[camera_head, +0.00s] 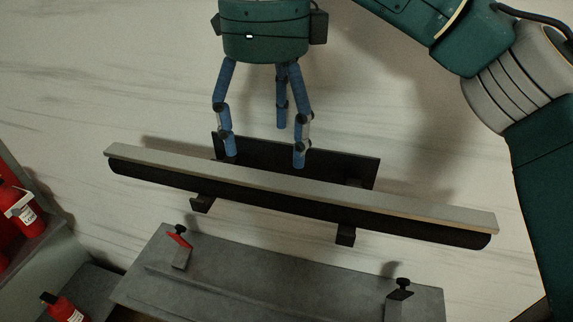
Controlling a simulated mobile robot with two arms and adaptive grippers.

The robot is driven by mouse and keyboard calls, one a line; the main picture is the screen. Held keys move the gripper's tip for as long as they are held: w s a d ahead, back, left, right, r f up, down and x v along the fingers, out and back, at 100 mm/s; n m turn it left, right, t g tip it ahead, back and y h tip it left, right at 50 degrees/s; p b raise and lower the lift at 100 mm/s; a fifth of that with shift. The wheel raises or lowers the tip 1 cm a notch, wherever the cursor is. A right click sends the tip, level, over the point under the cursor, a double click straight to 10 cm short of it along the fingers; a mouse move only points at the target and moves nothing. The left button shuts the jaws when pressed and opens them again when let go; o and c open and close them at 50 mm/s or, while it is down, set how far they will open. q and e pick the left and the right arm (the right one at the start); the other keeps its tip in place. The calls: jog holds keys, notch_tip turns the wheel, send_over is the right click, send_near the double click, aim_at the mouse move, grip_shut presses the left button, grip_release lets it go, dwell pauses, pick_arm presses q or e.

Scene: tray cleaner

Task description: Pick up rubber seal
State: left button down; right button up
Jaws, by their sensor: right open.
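The rubber seal (400,208) appears as a long straight bar, pale grey on top with a black rounded strip along its near side. It lies across the middle of the head view, sloping down to the right, on a black holder (335,167) with two hooks. My right gripper (267,148) is open, its blue fingers pointing down over the seal left of its middle. My left gripper is out of view.
A grey metal tray-like plate (270,292) with two black-knobbed clamps (181,247) (399,292) stands in front. Red bottles (25,214) (62,308) are at the lower left. The pale streaked wall (90,60) behind is clear.

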aim_at(273, 184)
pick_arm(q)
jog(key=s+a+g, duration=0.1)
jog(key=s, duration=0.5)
pick_arm(e)
jog(key=f, duration=0.2)
jog(key=s+f, duration=0.1)
jog(key=f, duration=0.1)
jog(key=shift+a+f+p, duration=0.1)
jog(key=shift+f+p, duration=0.05)
jog(key=shift+p, duration=0.15)
jog(key=shift+w+f, duration=0.1)
jog(key=shift+f, duration=0.25)
jog(key=f+p, duration=0.1)
jog(key=f, duration=0.1)
jog(key=f+p, duration=0.2)
jog(key=shift+d+f, duration=0.2)
jog(key=shift+f, duration=0.55)
jog(key=shift+c, duration=0.8)
jog(key=c, duration=1.3)
jog(key=shift+a, duration=0.1)
jog(key=shift+c, duration=0.9)
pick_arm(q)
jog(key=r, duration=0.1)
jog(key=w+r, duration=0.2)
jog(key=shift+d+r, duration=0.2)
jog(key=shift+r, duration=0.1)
